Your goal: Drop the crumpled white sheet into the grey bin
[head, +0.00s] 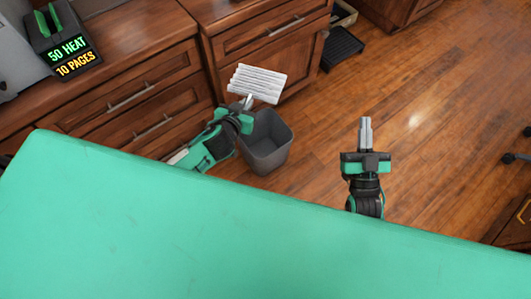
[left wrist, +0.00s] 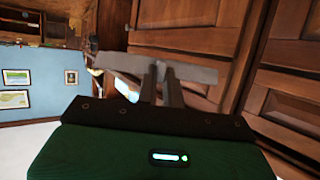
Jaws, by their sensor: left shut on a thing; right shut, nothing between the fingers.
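The crumpled white sheet (head: 257,83) shows ridged folds and is held out in the air near the wooden cabinet in the head view. My left gripper (head: 247,102) is shut on its near edge. The left wrist view shows the sheet (left wrist: 190,72) edge-on as a grey strip between the fingertips of my left gripper (left wrist: 160,72). The grey bin (head: 266,153) stands on the floor just below the gripper in the picture, its opening partly covered by my left arm. My right gripper (head: 365,130) is shut and empty, to the right of the bin.
Wooden cabinets (head: 130,95) with drawers stand behind and left of the bin. A dark tray (head: 342,48) lies on the floor at the back. The wood floor right of the bin is mostly clear.

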